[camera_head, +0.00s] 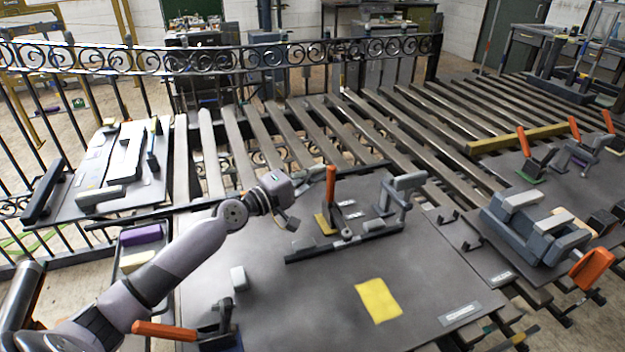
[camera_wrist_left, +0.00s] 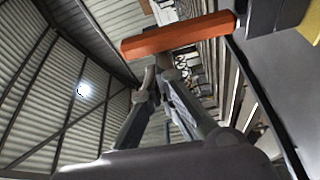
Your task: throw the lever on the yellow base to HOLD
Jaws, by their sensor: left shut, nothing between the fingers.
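The lever with the orange handle (camera_head: 330,185) stands roughly upright on the yellow base (camera_head: 325,224), on the grey board in the middle of the head view. Small white labels (camera_head: 348,234) lie beside it, too small to read. My left gripper (camera_head: 316,173) is shut and empty, its tips close to the left side of the handle. In the left wrist view the orange handle (camera_wrist_left: 178,35) lies across the picture just past the shut fingertips (camera_wrist_left: 156,76). Whether they touch it I cannot tell. My right gripper is in neither view.
A grey clamp-like fixture (camera_head: 398,192) stands right of the lever. A yellow square (camera_head: 378,300) lies on clear board in front. Another orange-handled lever (camera_head: 170,330) is at the lower left. More orange-handled devices (camera_head: 590,268) stand on the right board. A scroll-topped railing (camera_head: 230,56) runs behind.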

